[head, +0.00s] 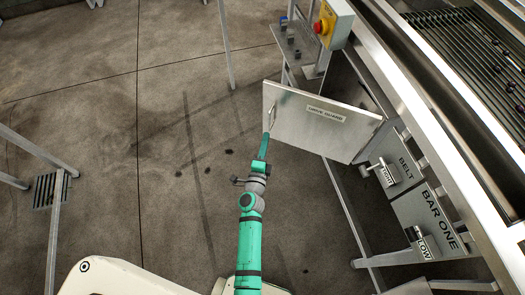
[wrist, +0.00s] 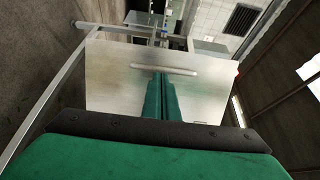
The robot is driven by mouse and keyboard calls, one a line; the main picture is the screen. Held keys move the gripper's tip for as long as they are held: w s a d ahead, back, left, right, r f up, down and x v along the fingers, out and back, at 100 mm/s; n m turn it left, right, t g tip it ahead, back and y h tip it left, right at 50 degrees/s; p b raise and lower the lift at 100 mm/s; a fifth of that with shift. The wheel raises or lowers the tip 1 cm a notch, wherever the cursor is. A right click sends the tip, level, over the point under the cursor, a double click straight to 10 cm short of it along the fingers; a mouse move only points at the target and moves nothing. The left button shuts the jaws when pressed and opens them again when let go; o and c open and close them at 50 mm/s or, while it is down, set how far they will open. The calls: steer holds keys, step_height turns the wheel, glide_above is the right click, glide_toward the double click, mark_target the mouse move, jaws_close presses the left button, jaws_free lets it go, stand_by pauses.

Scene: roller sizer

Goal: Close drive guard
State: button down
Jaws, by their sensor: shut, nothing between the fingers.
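The drive guard (head: 315,126) is a flat grey metal door with a label, standing swung open from the machine's side. Its hinged side seems to be at the right, by the machine frame. A bar handle (head: 272,118) is near its free left edge. In the wrist view the guard (wrist: 112,88) fills the middle, with the handle (wrist: 165,70) running across it. My gripper (head: 265,138) is at the guard's left edge, just below the handle. In the wrist view my gripper's green fingers (wrist: 161,78) are together, tips at the handle; I cannot tell whether they touch it.
The roller machine's frame (head: 440,100) runs along the right. A control box with a red button (head: 325,22) stands above the guard. Levers by the BELT (head: 393,170) and BAR ONE (head: 422,243) panels stick out below it. The concrete floor (head: 170,130) left of the guard is mostly open.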

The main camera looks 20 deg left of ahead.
mark_target(269, 125)
steer(key=shift+w+a, duration=0.15)
steer(key=shift+w, duration=0.85)
steer(key=shift+w+a, duration=0.15)
steer(key=shift+w, duration=0.8)
steer(key=shift+w, duration=0.1)
